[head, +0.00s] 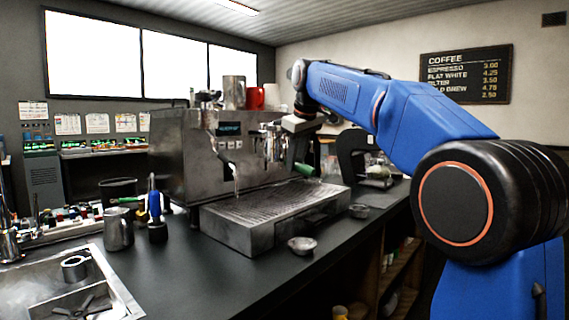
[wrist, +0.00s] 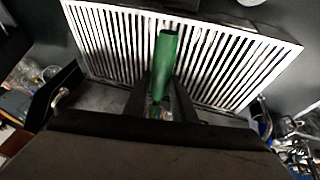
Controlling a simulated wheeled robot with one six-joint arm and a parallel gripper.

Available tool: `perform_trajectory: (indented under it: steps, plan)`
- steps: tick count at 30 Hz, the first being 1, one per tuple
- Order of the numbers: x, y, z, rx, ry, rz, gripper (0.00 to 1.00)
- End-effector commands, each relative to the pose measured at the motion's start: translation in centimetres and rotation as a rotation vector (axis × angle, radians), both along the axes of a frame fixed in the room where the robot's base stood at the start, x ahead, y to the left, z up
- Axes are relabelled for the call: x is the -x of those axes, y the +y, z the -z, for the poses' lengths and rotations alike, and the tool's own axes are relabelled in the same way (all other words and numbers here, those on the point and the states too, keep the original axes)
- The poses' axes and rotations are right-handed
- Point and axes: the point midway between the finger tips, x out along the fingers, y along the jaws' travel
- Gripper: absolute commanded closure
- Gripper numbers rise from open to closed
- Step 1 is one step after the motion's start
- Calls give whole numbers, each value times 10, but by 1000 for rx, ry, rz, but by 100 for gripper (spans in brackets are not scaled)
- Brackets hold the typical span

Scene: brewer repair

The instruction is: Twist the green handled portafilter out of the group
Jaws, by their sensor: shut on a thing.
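The green handle of the portafilter (wrist: 168,62) stands between the two fingers of my gripper (wrist: 163,100) in the wrist view, above the slatted drip tray (wrist: 225,50). My gripper is shut on it near its inner end. In the head view the green handle (head: 304,169) points out to the right below my wrist, over the right part of the drip tray (head: 270,210). The espresso machine (head: 180,150) is steel. My wrist and the dim light hide the portafilter's head and the group, so I cannot tell how they meet.
A steel jug (head: 118,230) and a blue-handled tool (head: 155,205) stand left. A sink (head: 70,285) is at front left. Cups (head: 271,96) stand on the machine.

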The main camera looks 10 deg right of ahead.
Motion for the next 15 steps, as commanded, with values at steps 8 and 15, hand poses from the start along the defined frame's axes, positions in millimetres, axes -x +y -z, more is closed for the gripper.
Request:
perform_trajectory:
  steps: [8, 15]
  plan:
    - [7, 6, 1, 4, 5, 88, 100]
    - [7, 11, 1, 2, 4, 127, 100]
